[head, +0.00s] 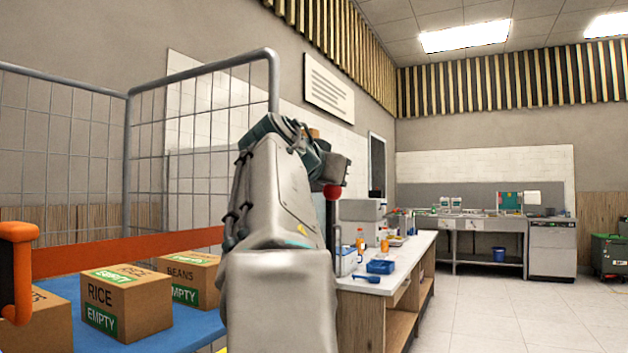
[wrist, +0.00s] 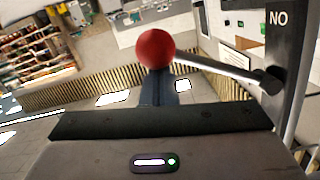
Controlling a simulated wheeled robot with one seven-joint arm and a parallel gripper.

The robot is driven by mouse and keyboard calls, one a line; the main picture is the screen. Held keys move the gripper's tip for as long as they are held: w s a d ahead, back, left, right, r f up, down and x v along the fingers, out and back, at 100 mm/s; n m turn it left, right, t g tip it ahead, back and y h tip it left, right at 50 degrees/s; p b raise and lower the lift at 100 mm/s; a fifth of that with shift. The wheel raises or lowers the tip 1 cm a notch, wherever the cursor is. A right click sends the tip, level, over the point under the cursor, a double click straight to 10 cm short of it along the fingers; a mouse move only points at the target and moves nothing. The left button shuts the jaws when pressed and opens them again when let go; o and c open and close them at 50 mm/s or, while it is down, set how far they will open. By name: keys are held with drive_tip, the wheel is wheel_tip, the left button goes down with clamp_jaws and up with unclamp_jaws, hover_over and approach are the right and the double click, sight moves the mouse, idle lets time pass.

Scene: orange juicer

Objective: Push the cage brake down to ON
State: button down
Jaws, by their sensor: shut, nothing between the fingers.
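The cage brake is a lever with a red ball knob (wrist: 155,48) on a grey rod (wrist: 212,67), hinged on a dark post (wrist: 290,60). The post's label reads "NO" in the wrist view, which is upside down, so it is ON turned over. In the head view the red knob (head: 333,191) shows just right of my arm, with part of the post below it. My gripper (wrist: 158,88) is shut and empty, its fingertips close to the knob in the wrist view. Whether they touch it I cannot tell. In the head view my arm hides the rod.
A wire cage (head: 60,150) stands at left with an orange bar (head: 130,254) and a blue deck (head: 190,328) holding cartons (head: 118,298). A white-topped counter (head: 405,268) with small items stands beyond my arm. The floor at right is clear.

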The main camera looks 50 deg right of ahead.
drive_tip(key=shift+f, duration=0.2)
idle(0.4)
drive_tip(key=shift+r, duration=0.1)
drive_tip(key=shift+d+r+p, duration=0.1)
drive_tip(key=shift+r+p, duration=0.25)
drive_tip(key=shift+p, duration=0.1)
drive_tip(key=r+p, duration=0.1)
drive_tip(key=d+r+p, duration=0.1)
drive_tip(key=r+p, duration=0.1)
drive_tip(key=shift+s+d+r, duration=0.1)
drive_tip(key=shift+d, duration=0.15)
drive_tip(key=b+v, duration=0.1)
drive_tip(key=v, duration=0.8)
drive_tip(key=shift+s+a, duration=0.15)
drive_tip(key=shift+a, duration=0.25)
